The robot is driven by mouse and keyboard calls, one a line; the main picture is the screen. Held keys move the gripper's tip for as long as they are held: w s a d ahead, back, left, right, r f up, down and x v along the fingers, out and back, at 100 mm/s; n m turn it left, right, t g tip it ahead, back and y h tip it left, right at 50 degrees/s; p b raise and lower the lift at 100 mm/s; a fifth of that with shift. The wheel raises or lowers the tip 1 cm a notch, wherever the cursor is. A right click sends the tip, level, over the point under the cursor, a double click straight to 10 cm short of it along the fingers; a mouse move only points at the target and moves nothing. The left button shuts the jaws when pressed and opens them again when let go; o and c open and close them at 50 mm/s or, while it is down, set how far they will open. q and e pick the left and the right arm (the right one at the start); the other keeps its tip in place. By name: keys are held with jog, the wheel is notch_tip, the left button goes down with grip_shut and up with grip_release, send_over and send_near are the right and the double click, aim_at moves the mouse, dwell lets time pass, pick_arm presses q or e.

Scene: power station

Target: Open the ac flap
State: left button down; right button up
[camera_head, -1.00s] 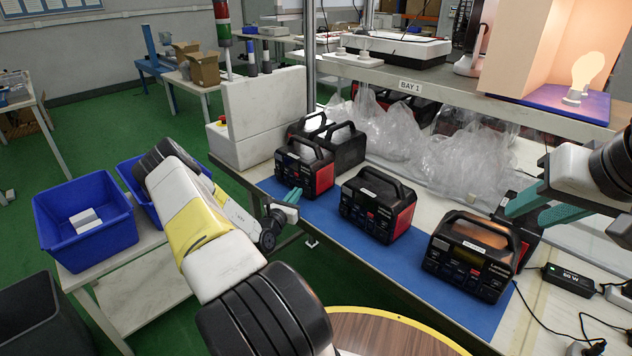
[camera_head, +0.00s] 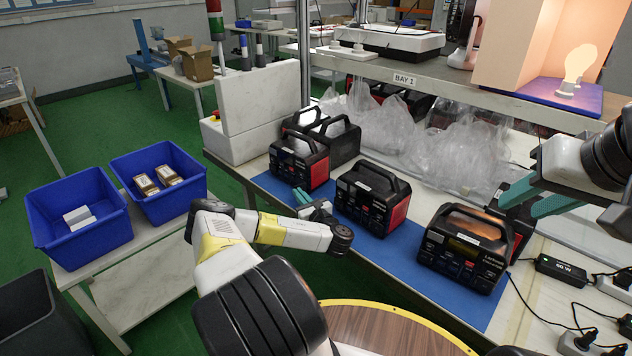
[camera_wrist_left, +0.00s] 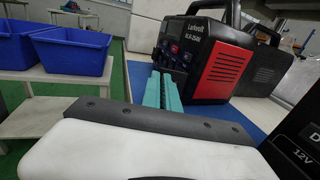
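Three black power stations with red side panels stand in a row on the blue mat: a left one (camera_head: 298,162), a middle one (camera_head: 371,197) and a right one (camera_head: 464,250). Their front panels face me; I cannot make out which cover is the AC flap. My left gripper (camera_head: 303,200) is at the mat's near edge, in front of the gap between the left and middle units. In the left wrist view its teal fingers (camera_wrist_left: 163,92) are together and empty, pointing toward the left unit's front (camera_wrist_left: 190,50). My right gripper (camera_head: 530,200) is open behind the right unit.
More black units stand behind the left one. Plastic bags (camera_head: 385,130) fill the space under the shelf (camera_head: 450,88). A black adapter (camera_head: 561,268) with cables lies at right. Two blue bins (camera_head: 80,240) stand on a side table at left.

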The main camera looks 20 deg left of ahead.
pick_arm(q)
jog(key=shift+d+n+g+y, duration=0.4)
jog(key=shift+n+g+y, duration=0.25)
jog(key=shift+g, duration=0.25)
jog(key=shift+w+r, duration=0.1)
jog(key=shift+r, duration=0.05)
jog(key=c, duration=1.6)
grip_release()
